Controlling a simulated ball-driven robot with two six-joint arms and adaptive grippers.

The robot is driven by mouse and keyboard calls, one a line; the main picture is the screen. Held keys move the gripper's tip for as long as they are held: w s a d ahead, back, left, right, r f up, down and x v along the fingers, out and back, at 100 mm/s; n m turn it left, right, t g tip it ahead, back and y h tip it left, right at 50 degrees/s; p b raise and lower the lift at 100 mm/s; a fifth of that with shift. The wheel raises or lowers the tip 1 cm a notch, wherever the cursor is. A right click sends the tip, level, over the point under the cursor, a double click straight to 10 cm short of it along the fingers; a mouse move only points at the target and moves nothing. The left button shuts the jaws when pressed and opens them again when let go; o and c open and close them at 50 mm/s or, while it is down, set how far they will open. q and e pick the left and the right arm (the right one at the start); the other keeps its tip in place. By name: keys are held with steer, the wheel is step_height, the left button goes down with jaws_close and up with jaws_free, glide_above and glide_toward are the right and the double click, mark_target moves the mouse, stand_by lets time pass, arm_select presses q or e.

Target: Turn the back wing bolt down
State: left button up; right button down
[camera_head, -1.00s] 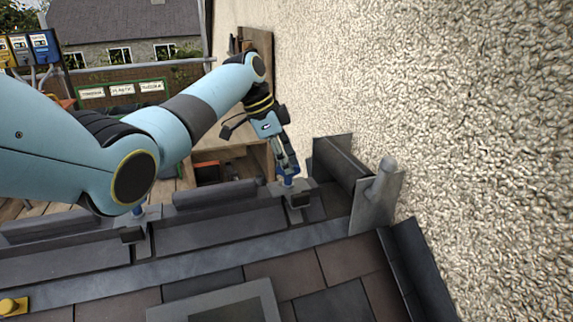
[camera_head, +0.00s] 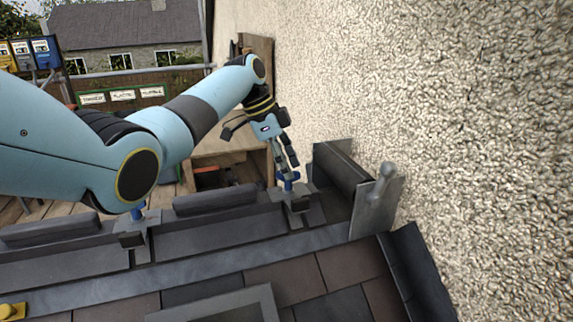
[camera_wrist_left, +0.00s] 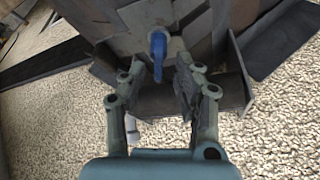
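A blue wing bolt (camera_head: 288,178) stands on a grey bracket (camera_head: 298,201) at the roof edge, near the wall. In the left wrist view the blue wing bolt (camera_wrist_left: 158,50) shows just beyond and between the fingertips. My left gripper (camera_head: 283,166) reaches it from above. Its fingers are spread, and in the left wrist view the gripper (camera_wrist_left: 159,72) shows a gap between the fingers with nothing held. A second blue bolt (camera_head: 138,212) stands on another bracket (camera_head: 133,236) further left, partly behind my arm. My right gripper is not in view.
The rough wall (camera_head: 460,120) rises close on the right. Dark slates (camera_head: 290,280) and a framed window (camera_head: 225,308) lie in front.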

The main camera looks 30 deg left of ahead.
arm_select(q)
steer(key=v, duration=1.2)
stand_by(0.3)
